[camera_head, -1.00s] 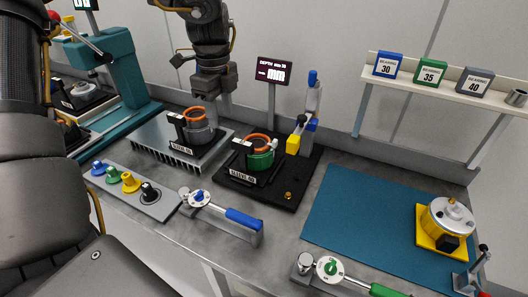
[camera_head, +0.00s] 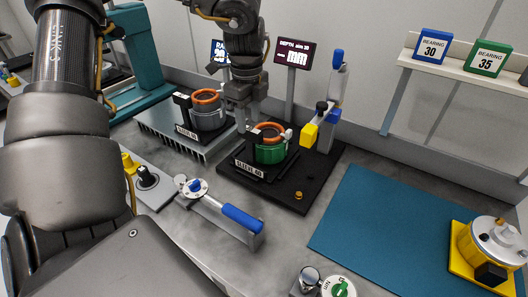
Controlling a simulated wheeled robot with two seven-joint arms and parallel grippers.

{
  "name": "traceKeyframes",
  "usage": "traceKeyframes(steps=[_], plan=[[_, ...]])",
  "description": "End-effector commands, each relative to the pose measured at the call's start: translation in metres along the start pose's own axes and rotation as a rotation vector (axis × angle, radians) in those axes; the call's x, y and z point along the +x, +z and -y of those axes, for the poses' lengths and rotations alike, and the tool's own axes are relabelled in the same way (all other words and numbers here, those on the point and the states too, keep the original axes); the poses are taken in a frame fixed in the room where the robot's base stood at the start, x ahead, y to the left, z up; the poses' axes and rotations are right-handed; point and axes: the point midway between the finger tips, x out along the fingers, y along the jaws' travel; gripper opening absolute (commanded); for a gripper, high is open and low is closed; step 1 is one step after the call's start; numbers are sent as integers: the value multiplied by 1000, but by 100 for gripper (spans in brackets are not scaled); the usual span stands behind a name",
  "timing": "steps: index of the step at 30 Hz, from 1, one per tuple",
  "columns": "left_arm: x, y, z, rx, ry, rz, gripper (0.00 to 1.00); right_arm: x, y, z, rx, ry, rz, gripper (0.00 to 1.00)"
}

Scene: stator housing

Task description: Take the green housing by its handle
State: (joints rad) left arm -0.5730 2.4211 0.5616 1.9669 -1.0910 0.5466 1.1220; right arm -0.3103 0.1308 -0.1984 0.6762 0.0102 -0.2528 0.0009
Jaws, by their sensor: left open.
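The green housing (camera_head: 271,152), with an orange ring on top, stands upright on a black base plate (camera_head: 299,196) in the middle of the bench. I cannot tell whether a finger touches the handle. My right gripper is not in view.
A grey housing (camera_head: 208,118) with an orange ring stands on a finned metal block (camera_head: 163,130) to the left. A yellow-and-blue tool post (camera_head: 325,128) rises close behind right. A blue-handled wrench (camera_head: 238,217) lies in front. The blue mat (camera_head: 375,225) has free room.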

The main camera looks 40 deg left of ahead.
Motion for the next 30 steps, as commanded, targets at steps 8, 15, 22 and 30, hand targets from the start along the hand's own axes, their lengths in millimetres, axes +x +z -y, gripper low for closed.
traceKeyframes(steps=[8,15,22,30], plan=[[24,0,0,0,0,0,44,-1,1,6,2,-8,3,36],[41,1,0,1,5,-1,44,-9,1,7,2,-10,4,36],[71,1,1,1,2,0,44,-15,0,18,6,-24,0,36],[76,1,2,0,-1,0,44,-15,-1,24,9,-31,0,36]])
